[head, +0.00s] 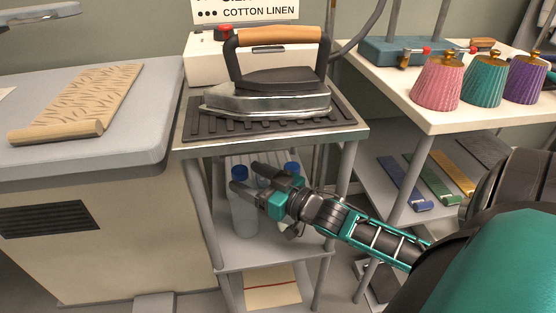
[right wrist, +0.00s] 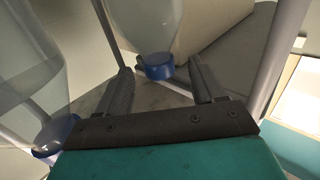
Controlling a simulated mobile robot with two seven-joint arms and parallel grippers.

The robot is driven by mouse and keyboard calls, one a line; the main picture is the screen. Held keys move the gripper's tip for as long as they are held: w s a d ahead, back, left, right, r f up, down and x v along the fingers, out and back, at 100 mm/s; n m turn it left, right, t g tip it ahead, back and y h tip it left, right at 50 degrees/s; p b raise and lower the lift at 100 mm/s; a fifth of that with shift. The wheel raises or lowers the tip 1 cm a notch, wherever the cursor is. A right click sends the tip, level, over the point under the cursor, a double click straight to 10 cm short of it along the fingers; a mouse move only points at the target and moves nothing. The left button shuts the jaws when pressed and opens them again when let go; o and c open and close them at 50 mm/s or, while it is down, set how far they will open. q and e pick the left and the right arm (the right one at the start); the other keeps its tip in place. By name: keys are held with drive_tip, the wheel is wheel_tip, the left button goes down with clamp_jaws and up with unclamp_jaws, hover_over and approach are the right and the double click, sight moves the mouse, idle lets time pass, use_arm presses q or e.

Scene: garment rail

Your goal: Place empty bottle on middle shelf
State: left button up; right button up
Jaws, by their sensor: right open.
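Clear bottles with blue caps stand on the middle shelf (head: 243,255) of the small stand under the iron. One bottle (head: 243,218) is at the left, partly behind my right gripper (head: 245,179). Another blue cap (head: 291,168) shows to the right, its bottle mostly hidden by my gripper and wrist. My right gripper is open and reaches in among the bottles. In the right wrist view, a blue-capped bottle (right wrist: 158,30) appears upside down, its cap in line with the gap between my open fingers (right wrist: 161,70). Another bottle (right wrist: 30,75) is close on the left. I cannot tell which is empty.
An iron (head: 268,95) rests on a ribbed plate atop the stand, just above my gripper. The stand's legs (head: 338,190) flank the opening. An ironing table (head: 90,130) is left; a table with coloured shades (head: 437,83) is right.

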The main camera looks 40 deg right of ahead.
drive_tip(key=p+v, duration=0.2)
drive_tip(key=v, duration=0.7)
drive_tip(key=s+a+f+g, duration=0.2)
drive_tip(key=a+f, duration=0.3)
drive_tip(key=a, duration=0.4)
drive_tip(key=s+a+f+g+h, duration=0.1)
drive_tip(key=a+f+g, duration=0.3)
drive_tip(key=a, duration=0.4)
drive_tip(key=shift+s+a+f+g, duration=0.3)
drive_tip(key=shift+s+a+f, duration=0.1)
drive_tip(key=shift+s+f, duration=0.35)
